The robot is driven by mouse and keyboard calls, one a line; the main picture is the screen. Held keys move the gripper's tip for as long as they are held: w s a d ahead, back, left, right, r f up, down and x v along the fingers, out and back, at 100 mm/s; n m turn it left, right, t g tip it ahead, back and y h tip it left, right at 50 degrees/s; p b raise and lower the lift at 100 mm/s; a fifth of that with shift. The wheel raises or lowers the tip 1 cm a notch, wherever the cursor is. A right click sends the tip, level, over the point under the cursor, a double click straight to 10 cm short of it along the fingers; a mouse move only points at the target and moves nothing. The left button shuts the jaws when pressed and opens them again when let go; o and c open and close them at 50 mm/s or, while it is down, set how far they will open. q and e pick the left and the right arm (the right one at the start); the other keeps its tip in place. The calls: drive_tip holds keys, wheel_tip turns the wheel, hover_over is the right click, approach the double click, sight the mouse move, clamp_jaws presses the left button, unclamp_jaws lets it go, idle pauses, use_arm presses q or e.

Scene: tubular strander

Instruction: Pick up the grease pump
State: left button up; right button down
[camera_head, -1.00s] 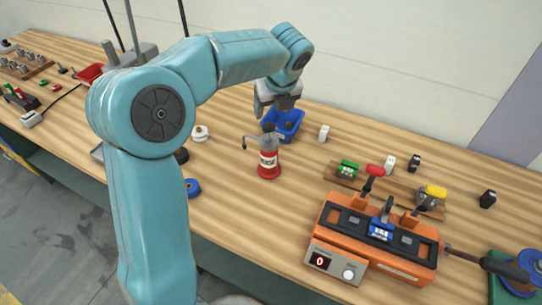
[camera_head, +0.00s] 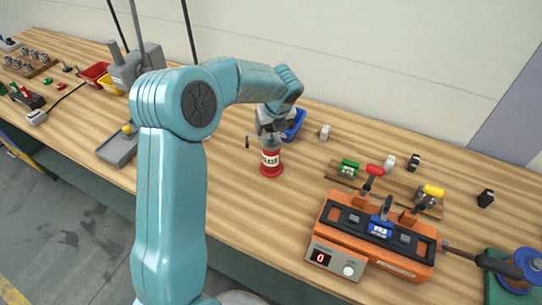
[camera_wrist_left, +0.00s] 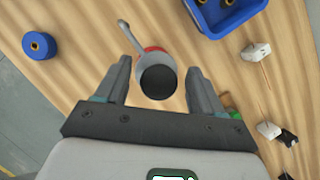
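The grease pump (camera_head: 270,161) stands upright on the wooden bench, with a red body, a white label and a grey top with a thin spout to the left. In the left wrist view the pump (camera_wrist_left: 158,80) is seen from above, its dark round top between the fingers. My left gripper (camera_head: 270,130) is directly over the pump's top, pointing down. In the left wrist view the left gripper (camera_wrist_left: 157,88) is open, one finger on each side, with gaps to the pump. My right gripper is not in view.
A blue bin (camera_head: 295,124) stands just behind the pump. An orange fixture (camera_head: 372,235) with a display and a wooden rack (camera_head: 385,187) lie to the right. A blue spool (camera_wrist_left: 39,45) lies left of the pump. Bench in front of the pump is clear.

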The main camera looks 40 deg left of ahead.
use_arm(q)
drive_tip(key=shift+a, duration=0.15)
clamp_jaws()
